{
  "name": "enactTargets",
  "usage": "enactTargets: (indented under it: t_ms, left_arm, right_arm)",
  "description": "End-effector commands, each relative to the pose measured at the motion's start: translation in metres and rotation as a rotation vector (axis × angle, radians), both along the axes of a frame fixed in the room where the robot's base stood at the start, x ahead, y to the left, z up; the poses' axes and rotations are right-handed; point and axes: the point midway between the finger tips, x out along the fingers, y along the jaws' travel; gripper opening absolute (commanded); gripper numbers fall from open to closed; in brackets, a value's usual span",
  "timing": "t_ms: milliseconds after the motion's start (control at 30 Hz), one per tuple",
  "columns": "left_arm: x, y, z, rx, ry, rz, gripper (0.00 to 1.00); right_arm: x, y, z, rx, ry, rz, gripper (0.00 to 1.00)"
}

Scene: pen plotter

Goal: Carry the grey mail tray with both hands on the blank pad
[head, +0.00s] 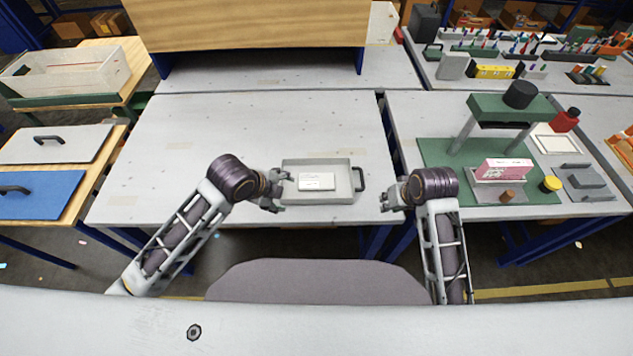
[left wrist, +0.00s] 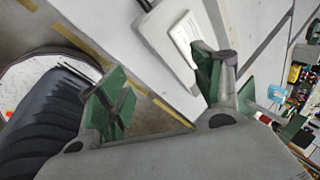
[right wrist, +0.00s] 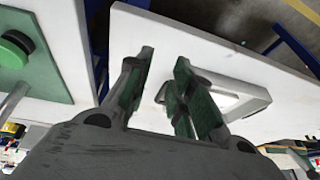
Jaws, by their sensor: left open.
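The grey mail tray (head: 290,194) lies on the middle table near its front edge, with a white flat pad or paper stack (head: 317,181) in it. A dark handle (head: 360,179) stands out from its right end. My left gripper (head: 275,197) is open at the tray's left end; the left wrist view shows the tray (left wrist: 160,35) beyond its spread fingers. My right gripper (head: 392,197) is open and empty, a short way right of the right handle. In the right wrist view the tray (right wrist: 262,100) lies beyond the fingers. I cannot tell which surface is the blank pad.
A wooden board or shelf (head: 245,22) stands at the back of the middle table. The right table holds a green press (head: 515,106) on a green mat (head: 435,152). Grey and blue panels with handles lie on the left table. The middle table left of the tray is clear.

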Motion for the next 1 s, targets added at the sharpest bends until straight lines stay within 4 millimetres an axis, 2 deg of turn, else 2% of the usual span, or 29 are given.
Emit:
enactTargets:
  t_ms: [267,467,800,1000]
  left_arm:
    - [0.023,0.005,0.003,0.160,-0.085,-0.320,0.66]
    - [0.039,0.015,0.004,0.278,-0.134,-0.536,0.66]
    - [0.069,0.047,0.009,0.470,-0.193,-0.866,0.66]
    - [0.080,0.062,0.012,0.540,-0.210,-0.987,0.66]
  right_arm:
    - [0.029,0.007,0.009,0.029,-0.011,-0.013,0.23]
    - [0.049,0.012,0.017,0.053,-0.015,-0.020,0.23]
    - [0.081,0.022,0.033,0.091,-0.024,-0.030,0.23]
    - [0.093,0.027,0.039,0.106,-0.026,-0.033,0.23]
